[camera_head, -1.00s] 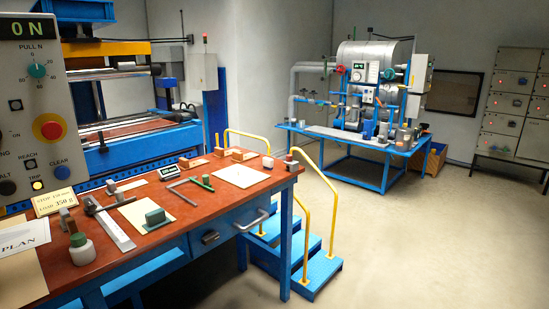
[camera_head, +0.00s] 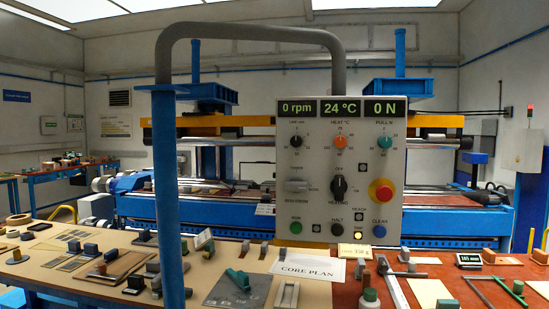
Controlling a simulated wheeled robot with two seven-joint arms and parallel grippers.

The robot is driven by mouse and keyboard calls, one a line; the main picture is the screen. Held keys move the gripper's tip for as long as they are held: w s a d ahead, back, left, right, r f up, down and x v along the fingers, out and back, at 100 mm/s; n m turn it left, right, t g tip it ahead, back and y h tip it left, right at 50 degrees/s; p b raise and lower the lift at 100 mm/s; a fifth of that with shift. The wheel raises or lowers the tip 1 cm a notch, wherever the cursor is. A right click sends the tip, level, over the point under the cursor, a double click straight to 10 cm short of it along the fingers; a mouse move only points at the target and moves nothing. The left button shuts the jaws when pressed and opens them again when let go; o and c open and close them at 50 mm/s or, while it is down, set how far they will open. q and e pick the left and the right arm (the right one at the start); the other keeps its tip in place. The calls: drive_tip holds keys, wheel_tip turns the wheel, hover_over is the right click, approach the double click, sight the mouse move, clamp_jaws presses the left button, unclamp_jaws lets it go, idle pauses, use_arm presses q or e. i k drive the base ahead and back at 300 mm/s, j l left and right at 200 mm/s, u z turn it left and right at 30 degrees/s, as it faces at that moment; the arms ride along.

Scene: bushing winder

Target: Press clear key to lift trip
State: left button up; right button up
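The control panel (camera_head: 340,170) faces me a little right of the middle, hung from a grey bent pipe on a blue post. The blue clear key (camera_head: 379,231) is at its lower right. Just left of it the trip lamp (camera_head: 358,235) shows a pale yellow glow. The black halt key (camera_head: 337,229) and the green run key (camera_head: 296,227) are in the same row. The displays read 0 rpm, 24 °C and 0 N. Neither of my grippers is in the picture.
The bench top (camera_head: 345,290) below holds a core plan sheet (camera_head: 308,267) and several small tools and blocks. The red mushroom button (camera_head: 382,191) is above the clear key. The blue winder (camera_head: 225,205) stands behind.

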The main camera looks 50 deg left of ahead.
sight(379, 231)
drive_tip(key=u, duration=1.65)
